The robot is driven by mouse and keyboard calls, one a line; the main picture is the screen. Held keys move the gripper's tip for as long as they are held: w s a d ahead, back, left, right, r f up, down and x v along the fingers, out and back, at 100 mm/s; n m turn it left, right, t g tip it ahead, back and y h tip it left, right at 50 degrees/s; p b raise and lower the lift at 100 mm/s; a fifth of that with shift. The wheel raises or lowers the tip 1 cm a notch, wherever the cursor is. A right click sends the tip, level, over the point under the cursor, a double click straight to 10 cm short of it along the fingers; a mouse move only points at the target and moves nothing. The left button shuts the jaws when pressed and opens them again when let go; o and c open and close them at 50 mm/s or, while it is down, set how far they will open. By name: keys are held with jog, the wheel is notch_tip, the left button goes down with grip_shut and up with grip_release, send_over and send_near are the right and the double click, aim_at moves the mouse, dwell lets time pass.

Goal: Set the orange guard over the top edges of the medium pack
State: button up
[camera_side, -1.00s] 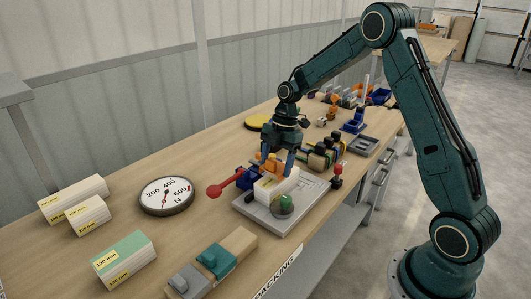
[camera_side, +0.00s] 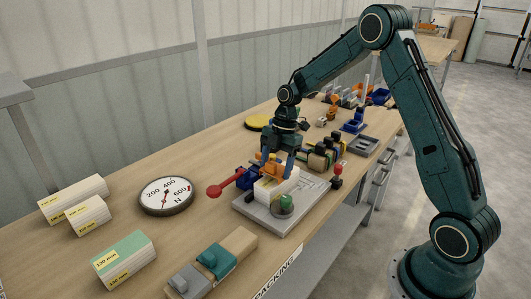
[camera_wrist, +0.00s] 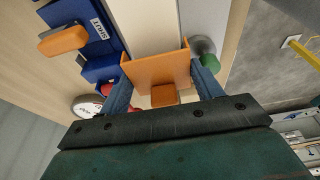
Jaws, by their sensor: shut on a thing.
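The orange guard (camera_wrist: 158,70) is a folded piece with a small block on its near side. My gripper (camera_wrist: 165,88) is shut on it, one blue finger at each side. In the side view the guard (camera_side: 270,165) sits at the top of the cream medium pack (camera_side: 275,188). The pack also shows in the wrist view (camera_wrist: 155,25), running away from under the guard. Whether the guard touches the pack I cannot tell. The pack stands on a grey plate fixture (camera_side: 265,222), and the pack's far end is partly hidden by my gripper.
A green knob (camera_side: 286,201) stands in front. A round dial (camera_side: 167,195) and several labelled packs (camera_side: 88,216) lie to the left. Striped rolls (camera_side: 326,155) are at the right.

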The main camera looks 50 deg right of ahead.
jog(key=shift+f, duration=1.25)
jog(key=o, duration=1)
jog(key=shift+o, duration=0.2)
jog(key=v, duration=1.3)
jog(key=shift+d+r, duration=0.15)
jog(key=shift+r, duration=0.2)
jog(key=shift+s+r, duration=0.1)
